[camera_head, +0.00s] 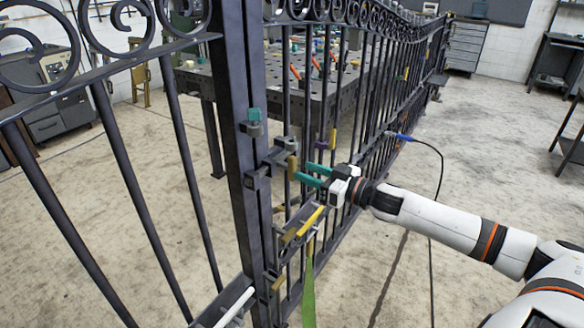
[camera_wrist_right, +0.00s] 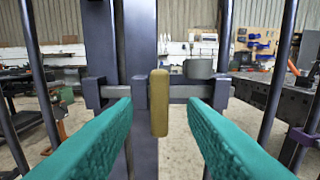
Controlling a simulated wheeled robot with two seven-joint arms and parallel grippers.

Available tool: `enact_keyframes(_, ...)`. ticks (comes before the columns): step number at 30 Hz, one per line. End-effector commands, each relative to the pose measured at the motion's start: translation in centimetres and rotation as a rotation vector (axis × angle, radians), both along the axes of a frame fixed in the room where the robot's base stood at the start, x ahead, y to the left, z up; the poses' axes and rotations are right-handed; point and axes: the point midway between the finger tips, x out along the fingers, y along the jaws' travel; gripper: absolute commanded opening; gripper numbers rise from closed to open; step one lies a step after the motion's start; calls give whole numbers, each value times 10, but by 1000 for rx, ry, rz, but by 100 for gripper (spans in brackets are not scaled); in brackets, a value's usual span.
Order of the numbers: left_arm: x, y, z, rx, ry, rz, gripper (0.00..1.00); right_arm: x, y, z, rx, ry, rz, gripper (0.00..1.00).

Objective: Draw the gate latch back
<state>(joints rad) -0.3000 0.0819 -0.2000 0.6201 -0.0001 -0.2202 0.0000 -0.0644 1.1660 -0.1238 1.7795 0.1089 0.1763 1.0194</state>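The gate latch is a grey bar (camera_wrist_right: 190,91) that runs level through dark brackets beside the gate post. A brass-yellow upright handle (camera_wrist_right: 159,102) stands out from the bar; it also shows in the head view (camera_head: 292,168). My right gripper (camera_head: 302,171) is open, with teal fingers pointing at the latch. In the right wrist view the handle appears centred between the two fingertips (camera_wrist_right: 160,108), with a gap on each side. I cannot tell whether the fingertips reach past it in depth. My left gripper is not in view.
The black gate post (camera_head: 240,190) stands left of the latch, with vertical bars on both sides. Yellow-edged fittings (camera_head: 308,222) and a green strap (camera_head: 308,295) sit below my right gripper. A cable with a blue end (camera_head: 400,136) hangs from the fence at right.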

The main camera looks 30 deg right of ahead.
Motion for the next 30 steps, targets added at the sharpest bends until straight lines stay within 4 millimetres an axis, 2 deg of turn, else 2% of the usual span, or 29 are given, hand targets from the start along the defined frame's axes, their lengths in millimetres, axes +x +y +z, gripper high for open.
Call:
enact_keyframes(15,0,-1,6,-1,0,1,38,43,18,1,1,-2,-1,38)
enact_keyframes(29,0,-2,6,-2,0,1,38,50,21,0,-1,1,1,38)
enact_keyframes(30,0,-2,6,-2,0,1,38,50,21,0,-1,1,1,35)
